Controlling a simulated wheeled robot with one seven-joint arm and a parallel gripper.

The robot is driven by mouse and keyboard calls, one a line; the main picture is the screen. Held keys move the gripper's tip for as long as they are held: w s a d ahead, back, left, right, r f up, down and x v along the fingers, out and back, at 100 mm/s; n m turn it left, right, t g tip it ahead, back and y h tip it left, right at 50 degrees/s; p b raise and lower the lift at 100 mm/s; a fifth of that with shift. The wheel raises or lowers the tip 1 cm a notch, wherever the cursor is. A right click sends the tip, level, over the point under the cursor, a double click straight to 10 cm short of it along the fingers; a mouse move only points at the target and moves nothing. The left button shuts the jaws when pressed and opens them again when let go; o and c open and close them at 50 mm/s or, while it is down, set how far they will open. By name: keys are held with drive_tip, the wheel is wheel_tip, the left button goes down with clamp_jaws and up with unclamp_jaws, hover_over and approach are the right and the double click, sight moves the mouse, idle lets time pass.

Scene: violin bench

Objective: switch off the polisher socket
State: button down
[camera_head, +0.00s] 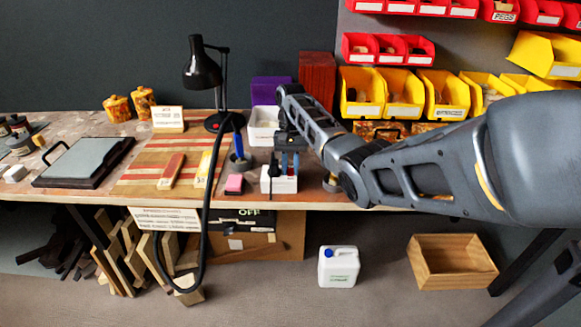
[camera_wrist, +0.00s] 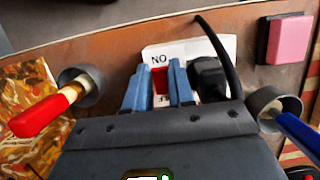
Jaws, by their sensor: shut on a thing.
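The white socket box (camera_head: 284,184) stands near the front edge of the bench, left of centre under my arm. In the wrist view the socket (camera_wrist: 190,50) appears upside down, with "NO" lettering and a red switch (camera_wrist: 161,80). A black plug (camera_wrist: 208,76) with a black cable sits in it, beside the switch. My gripper (camera_wrist: 159,70) points down at the socket, its blue fingers on both sides of the red switch and closed on it. In the head view my gripper (camera_head: 283,163) hides the switch. The fingers cover part of the lettering, so the switch position cannot be told.
A pink block (camera_head: 234,184) lies left of the socket. A cup with a blue-handled tool (camera_head: 239,143) and a red-handled tool (camera_wrist: 42,115) in another cup flank my gripper closely. A black lamp (camera_head: 203,72) stands behind; a black cable (camera_head: 206,210) hangs over the bench edge.

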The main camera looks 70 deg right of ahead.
sight(291, 169)
drive_tip(key=c, duration=1.2)
unclamp_jaws()
drive_tip(key=shift+c, duration=0.2)
drive_tip(key=p+v, duration=0.1)
drive_tip(key=v, duration=0.6)
drive_tip(key=shift+r, duration=0.35)
drive_tip(key=shift+d, duration=0.1)
